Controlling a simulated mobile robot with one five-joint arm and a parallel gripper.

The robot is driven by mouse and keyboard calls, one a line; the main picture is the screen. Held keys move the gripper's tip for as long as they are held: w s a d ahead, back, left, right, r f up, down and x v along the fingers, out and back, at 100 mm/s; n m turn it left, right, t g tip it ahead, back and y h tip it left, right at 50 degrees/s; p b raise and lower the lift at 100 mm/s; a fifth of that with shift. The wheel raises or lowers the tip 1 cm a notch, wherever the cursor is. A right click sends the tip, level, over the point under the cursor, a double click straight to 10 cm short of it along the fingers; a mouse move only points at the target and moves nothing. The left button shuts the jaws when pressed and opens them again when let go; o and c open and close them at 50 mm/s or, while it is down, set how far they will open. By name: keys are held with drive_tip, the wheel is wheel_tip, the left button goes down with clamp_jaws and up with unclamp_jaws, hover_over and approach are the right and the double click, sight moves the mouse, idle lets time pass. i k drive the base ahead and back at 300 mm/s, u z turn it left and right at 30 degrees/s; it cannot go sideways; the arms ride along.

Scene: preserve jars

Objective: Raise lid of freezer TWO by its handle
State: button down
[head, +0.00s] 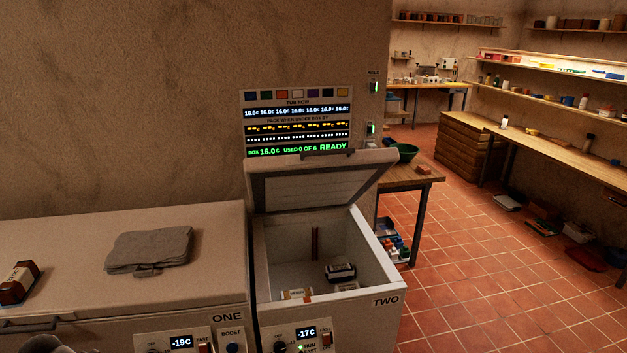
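Freezer TWO (386,318) is a white chest freezer in the lower middle of the head view. Its lid (385,172) stands raised and tilted back, with its grey inner panel facing me. A dark bar that looks like the lid's handle (325,154) is at the lid's upper edge, in front of the wall panel. The open tub shows a dark block with a pale label (340,272) and some small labelled pieces near the front wall. The front display reads -17C. My gripper is not recognisable in this view; a dark rounded shape at the bottom left edge is unclear.
Freezer ONE (228,290) stands shut on the left, with a folded grey cloth (150,248) and a dark red-brown block (19,282) on its lid. A wall panel (297,125) reads READY. A wooden table (425,176) stands behind right. Tiled floor (480,280) is clear at right.

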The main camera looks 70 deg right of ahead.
sight(340, 176)
drive_tip(key=z, duration=0.15)
drive_tip(key=i, duration=1)
